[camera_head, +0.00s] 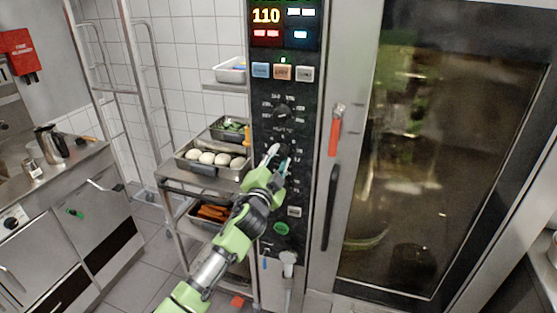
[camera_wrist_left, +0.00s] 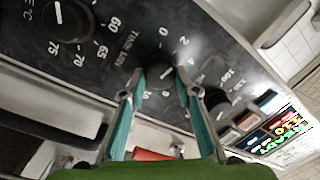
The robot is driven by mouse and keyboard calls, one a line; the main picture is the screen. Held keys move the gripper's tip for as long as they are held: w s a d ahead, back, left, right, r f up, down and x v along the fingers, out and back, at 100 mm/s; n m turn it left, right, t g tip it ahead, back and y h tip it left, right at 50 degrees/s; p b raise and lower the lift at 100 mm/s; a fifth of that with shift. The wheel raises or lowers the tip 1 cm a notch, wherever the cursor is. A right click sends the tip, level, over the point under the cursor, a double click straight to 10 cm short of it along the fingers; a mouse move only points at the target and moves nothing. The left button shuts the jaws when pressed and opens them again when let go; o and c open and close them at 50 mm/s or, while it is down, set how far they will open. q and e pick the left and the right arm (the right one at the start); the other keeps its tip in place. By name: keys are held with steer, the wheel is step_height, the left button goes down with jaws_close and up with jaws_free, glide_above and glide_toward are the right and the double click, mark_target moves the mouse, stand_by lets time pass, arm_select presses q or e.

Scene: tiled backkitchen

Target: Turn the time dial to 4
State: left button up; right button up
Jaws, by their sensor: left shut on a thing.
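The time dial (camera_wrist_left: 158,72) is a dark round knob on the black oven panel, with a scale showing 0, 2 and 4 beside it. Its short white mark points to the upper right in the left wrist view, roughly toward the 4; the exact reading is hard to tell. My left gripper (camera_wrist_left: 160,84) has its teal fingers on both sides of the dial and is shut on it. In the head view my green left gripper (camera_head: 275,158) is at the panel and hides most of that dial. My right gripper is not in view.
The oven's control panel (camera_head: 301,100) has another dial (camera_head: 282,111) above and a lit display (camera_head: 267,16) reading 110. The oven door handle (camera_head: 330,208) is to the right.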

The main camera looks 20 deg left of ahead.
arm_select(q)
steer(key=m, duration=0.4)
steer(key=shift+f, duration=0.1)
steer(key=shift+m+h, duration=0.4)
steer(key=shift+m, duration=1.4)
steer(key=o, duration=1.1)
steer(key=shift+s, duration=0.1)
steer(key=s, duration=0.8)
steer(key=s+f, duration=0.1)
steer(key=s, duration=0.2)
steer(key=shift+s+a, duration=0.15)
steer(key=shift+s, duration=0.25)
steer(key=shift+f, duration=0.1)
